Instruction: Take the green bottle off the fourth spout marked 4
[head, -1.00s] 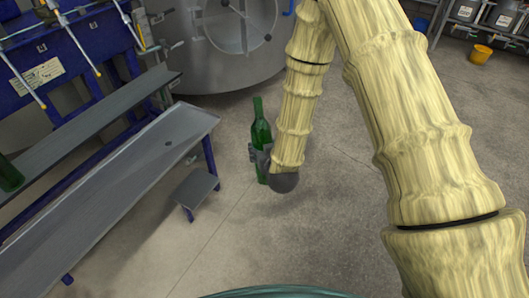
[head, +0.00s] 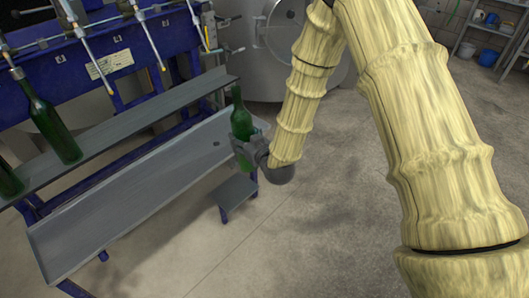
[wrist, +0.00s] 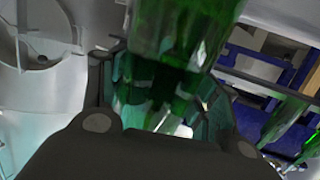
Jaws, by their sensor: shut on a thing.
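My gripper (head: 250,150) is shut on a green bottle (head: 240,118) and holds it upright, neck up, off the floor near the right end of the grey trough. The held bottle also fills the upper middle of the wrist view (wrist: 185,35), between the dark fingers. A second green bottle (head: 50,125) stands on the grey shelf with its neck at a spout (head: 12,62). A third green bottle (head: 8,180) is cut off by the left edge. Several thin spouts hang from the blue filler. No number 4 is readable.
The blue filler (head: 60,65) has a long grey shelf (head: 110,135) and a lower trough (head: 130,205). A small grey step (head: 237,192) stands below my gripper. A steel tank (head: 240,60) is behind. The floor (head: 330,230) at the right is clear.

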